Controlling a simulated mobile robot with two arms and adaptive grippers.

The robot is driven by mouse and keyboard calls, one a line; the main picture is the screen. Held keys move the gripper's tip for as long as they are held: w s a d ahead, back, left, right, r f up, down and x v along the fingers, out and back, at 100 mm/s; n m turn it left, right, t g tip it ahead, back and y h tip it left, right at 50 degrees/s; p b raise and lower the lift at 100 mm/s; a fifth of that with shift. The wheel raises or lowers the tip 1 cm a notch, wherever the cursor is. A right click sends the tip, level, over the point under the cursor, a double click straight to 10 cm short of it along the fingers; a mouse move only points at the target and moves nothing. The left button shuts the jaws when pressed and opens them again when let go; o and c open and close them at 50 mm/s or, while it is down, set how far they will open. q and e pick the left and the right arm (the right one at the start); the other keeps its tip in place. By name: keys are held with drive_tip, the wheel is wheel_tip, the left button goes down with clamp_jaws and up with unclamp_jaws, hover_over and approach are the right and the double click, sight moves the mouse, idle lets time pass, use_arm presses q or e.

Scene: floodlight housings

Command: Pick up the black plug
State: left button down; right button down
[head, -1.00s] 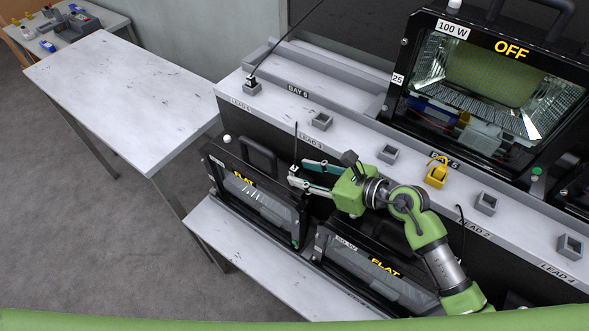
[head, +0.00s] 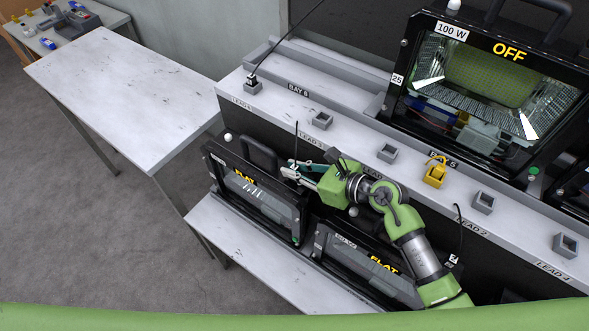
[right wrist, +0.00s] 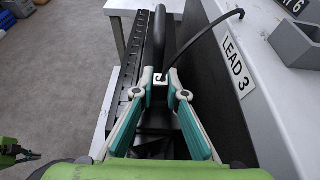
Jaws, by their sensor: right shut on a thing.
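My right gripper (head: 290,171) is shut on the black plug (right wrist: 160,77), near the top of the left flat floodlight housing. In the right wrist view, the two teal-padded fingertips (right wrist: 160,92) press on the plug from both sides. The plug's end bears a white mark, and a black cable (right wrist: 205,40) curves up from it to the right, past the LEAD 3 label (right wrist: 238,66). In the head view the fingers mostly hide the plug, and its cable (head: 296,143) rises near the fingertips.
Two FLAT housings (head: 240,185) (head: 362,265) stand on a low bench (head: 245,250) beneath the ledge. An OFF floodlight (head: 490,85) stands behind. A side table (head: 115,95) is bare.

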sight(295, 167)
drive_tip(key=shift+r, duration=0.45)
wheel_tip(295, 167, up, 2)
drive_tip(key=shift+r+b, duration=0.1)
drive_tip(key=shift+b, duration=0.45)
drive_tip(key=s+r+b, duration=0.2)
drive_tip(key=s+r, duration=0.8)
drive_tip(key=s, duration=0.4)
drive_tip(key=shift+a, duration=0.3)
